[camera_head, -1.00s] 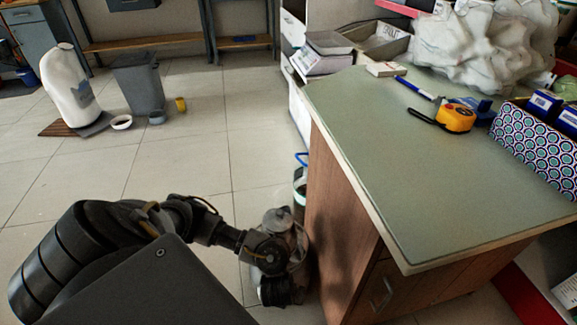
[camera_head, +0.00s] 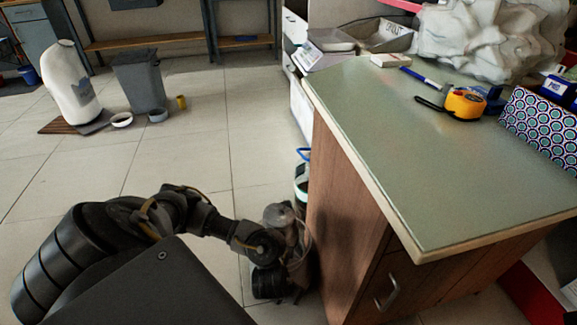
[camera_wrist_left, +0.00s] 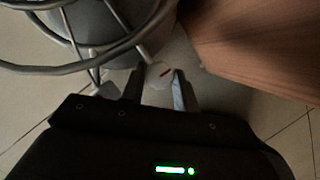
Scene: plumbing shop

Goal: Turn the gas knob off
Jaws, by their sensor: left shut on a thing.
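In the left wrist view, my left gripper (camera_wrist_left: 158,82) has its two dark fingers on either side of a small pale knob (camera_wrist_left: 160,72) with a red mark. The fingers are shut on this knob, in front of a grey gas cylinder (camera_wrist_left: 97,25) with curved metal bars around its top. In the head view, my left arm reaches down to the cylinder (camera_head: 279,216), which stands on the floor beside the wooden cabinet. There my wrist and the cylinder's side hide the knob. My right gripper is in neither view.
The wooden cabinet (camera_head: 345,215) with its green top (camera_head: 430,180) stands close on the right of the cylinder. A tape measure (camera_head: 464,104) and a patterned box (camera_head: 540,125) lie on it. A grey bin (camera_head: 138,82) stands at the back left.

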